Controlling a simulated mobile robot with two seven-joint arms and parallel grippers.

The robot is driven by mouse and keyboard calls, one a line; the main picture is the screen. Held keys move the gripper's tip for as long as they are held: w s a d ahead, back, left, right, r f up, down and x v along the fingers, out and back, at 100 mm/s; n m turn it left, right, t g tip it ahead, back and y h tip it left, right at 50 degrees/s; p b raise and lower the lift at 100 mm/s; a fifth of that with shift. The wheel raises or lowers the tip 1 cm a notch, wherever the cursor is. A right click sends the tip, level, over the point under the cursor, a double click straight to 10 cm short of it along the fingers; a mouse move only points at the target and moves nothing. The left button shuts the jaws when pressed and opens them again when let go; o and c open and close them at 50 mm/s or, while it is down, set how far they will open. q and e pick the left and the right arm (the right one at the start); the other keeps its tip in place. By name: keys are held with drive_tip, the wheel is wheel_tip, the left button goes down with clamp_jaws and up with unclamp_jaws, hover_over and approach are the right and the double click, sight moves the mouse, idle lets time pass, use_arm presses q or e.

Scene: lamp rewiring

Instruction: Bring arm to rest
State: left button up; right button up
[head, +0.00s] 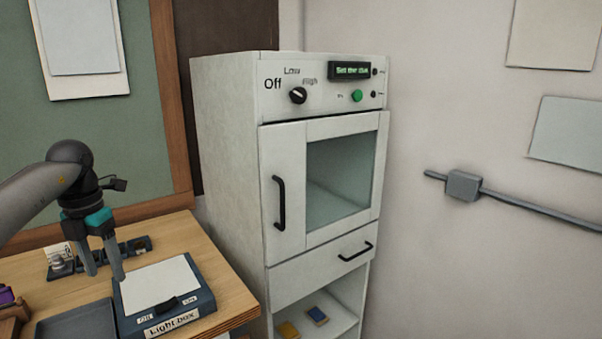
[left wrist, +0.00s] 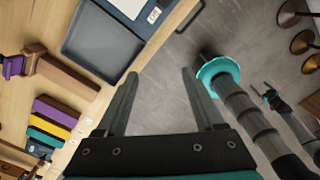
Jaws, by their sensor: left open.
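My left gripper (head: 106,276) is open with nothing between its fingers. In the head view it hangs above the wooden bench, over the back left part of the light box (head: 205,308). In the left wrist view, its two dark fingers (left wrist: 160,73) stand apart, with the grey floor and bench edge beyond. Further right in that view are grey arm links with a teal ring, probably mine. A small dark part with a teal band (left wrist: 270,97) there may be my right gripper; its jaws are too small to read.
A tall white cabinet (head: 225,160) with a glass door stands right of the bench (head: 228,283). A dark empty tray (left wrist: 100,48) lies beside the light box. Purple, yellow and teal blocks (left wrist: 55,112) lie on the bench. Round stools (left wrist: 295,12) stand on the floor.

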use_arm(q)
drive_tip(key=w+d+f+n+t+h+b, duration=0.3)
drive_tip(key=d+f+h, duration=0.6)
drive_tip(key=d+f, duration=1)
drive_tip(key=d+f+n+t+h+b, duration=0.1)
drive_tip(key=d+f+n+t, duration=0.2)
drive_tip(key=f+n, duration=0.25)
drive_tip(key=d+f+n+t+b, duration=0.1)
drive_tip(key=d+f+n+t, duration=0.25)
drive_tip(key=f, duration=0.35)
drive_tip(key=s+a+f+n+y+b, duration=0.2)
drive_tip(key=s+a+f+n+y, duration=0.15)
drive_tip(key=s+f+n, duration=0.7)
drive_tip(key=s+a+f+n+y+b, duration=0.15)
drive_tip(key=s+f+n+y, duration=0.5)
drive_tip(key=f, duration=0.65)
drive_tip(key=s+f+n+g, duration=0.2)
drive_tip(key=s+f+g, duration=0.2)
drive_tip(key=s, duration=1.1)
drive_tip(key=s+d+f+n+g+b, duration=0.1)
drive_tip(key=s+f+n+g, duration=0.2)
drive_tip(key=s+f, duration=0.4)
drive_tip(key=s+g, duration=0.1)
drive_tip(key=s, duration=0.6)
drive_tip(key=shift+s, duration=0.4)
use_arm(e)
wheel_tip(320, 180, down, 10)
